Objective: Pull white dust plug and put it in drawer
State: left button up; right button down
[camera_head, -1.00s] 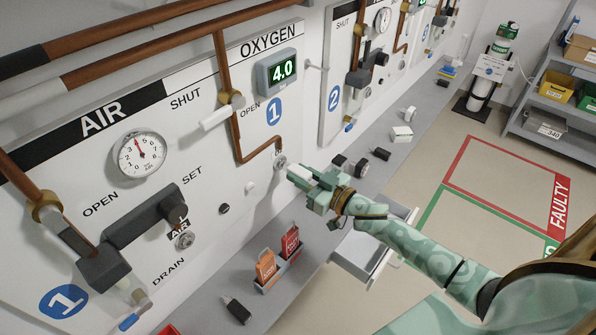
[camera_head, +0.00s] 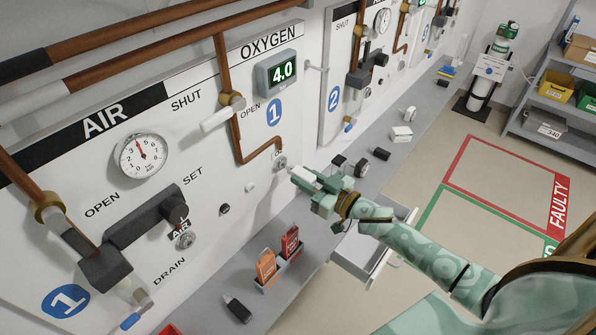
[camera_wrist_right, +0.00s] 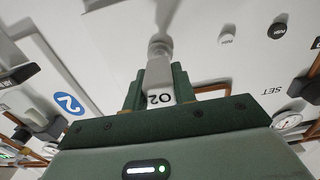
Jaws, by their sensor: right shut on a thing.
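My right gripper (camera_head: 318,184) is in front of the wall panel, shut on the white dust plug (camera_head: 304,177). In the right wrist view the plug (camera_wrist_right: 158,72) stands out between the green fingers, with dark "O2" lettering upside down near its lower end. The oxygen outlet (camera_head: 280,161) is just left of the plug's tip in the head view; a small gap seems to show there, but I cannot tell surely whether they touch. The drawer (camera_head: 368,254) is pulled open below the bench, under my right forearm, which partly hides it. My left gripper is out of view.
The grey bench (camera_head: 222,292) runs along the wall. It bears a holder with an orange tag (camera_head: 266,266) and a red tag (camera_head: 290,242), a black plug (camera_head: 237,309), and other small parts. A copper pipe (camera_head: 236,135) runs down beside the outlet. Floor right of the drawer is clear.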

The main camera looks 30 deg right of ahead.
aim_at(314, 183)
jog(key=shift+s+d, duration=0.25)
jog(key=shift+s, duration=0.25)
dwell(0.5)
jog(key=shift+p+v, duration=1.35)
jog(key=shift+v, duration=2.1)
